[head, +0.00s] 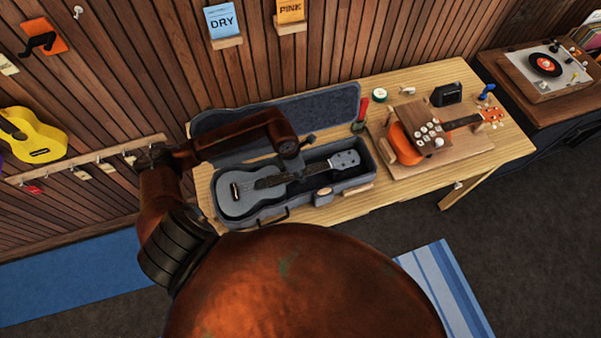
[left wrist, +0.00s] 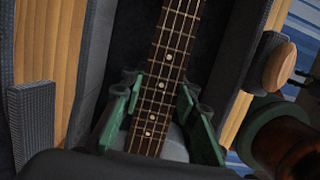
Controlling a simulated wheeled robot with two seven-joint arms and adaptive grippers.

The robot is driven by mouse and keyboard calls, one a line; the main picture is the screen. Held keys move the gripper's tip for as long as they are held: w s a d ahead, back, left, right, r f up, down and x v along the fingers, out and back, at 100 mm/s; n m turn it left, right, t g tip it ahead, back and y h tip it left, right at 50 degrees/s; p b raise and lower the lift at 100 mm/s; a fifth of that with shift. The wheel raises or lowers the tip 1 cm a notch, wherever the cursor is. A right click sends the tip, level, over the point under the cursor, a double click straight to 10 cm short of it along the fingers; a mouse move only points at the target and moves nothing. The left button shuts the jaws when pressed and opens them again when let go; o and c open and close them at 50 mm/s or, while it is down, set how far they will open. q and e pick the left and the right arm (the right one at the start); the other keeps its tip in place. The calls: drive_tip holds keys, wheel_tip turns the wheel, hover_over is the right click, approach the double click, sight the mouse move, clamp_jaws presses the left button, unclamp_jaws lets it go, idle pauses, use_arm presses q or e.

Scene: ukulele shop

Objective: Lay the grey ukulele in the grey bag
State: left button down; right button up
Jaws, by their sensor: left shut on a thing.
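The grey ukulele (head: 238,194) is within the outline of the open grey bag (head: 284,212), its body at the left and its headstock (head: 345,161) at the right. I cannot tell whether it touches the bag's floor. The bag's lid (head: 330,104) stands open towards the wall. My left gripper (head: 296,168) reaches down over the ukulele's neck, partly hidden by its wrist. In the left wrist view, the green fingers of my left gripper (left wrist: 158,104) are on both sides of the fretboard (left wrist: 153,110), shut on the neck. My right gripper is not in view.
The bag lies on a wooden table (head: 378,203). To its right are an orange ukulele (head: 405,147) on a wooden board, a black box (head: 446,94) and a white-lidded jar (head: 380,95). A record player (head: 548,68) stands further right. A slatted wall is behind.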

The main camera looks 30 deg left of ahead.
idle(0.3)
use_arm(q)
drive_tip(key=c, duration=1.4)
unclamp_jaws()
drive_tip(key=shift+c, duration=0.2)
drive_tip(key=shift+r, duration=0.1)
drive_tip(key=shift+r+p, duration=0.6)
drive_tip(key=shift+r, duration=0.3)
drive_tip(key=shift+r, duration=0.1)
drive_tip(key=shift+r+p, duration=0.65)
drive_tip(key=shift+r, duration=0.55)
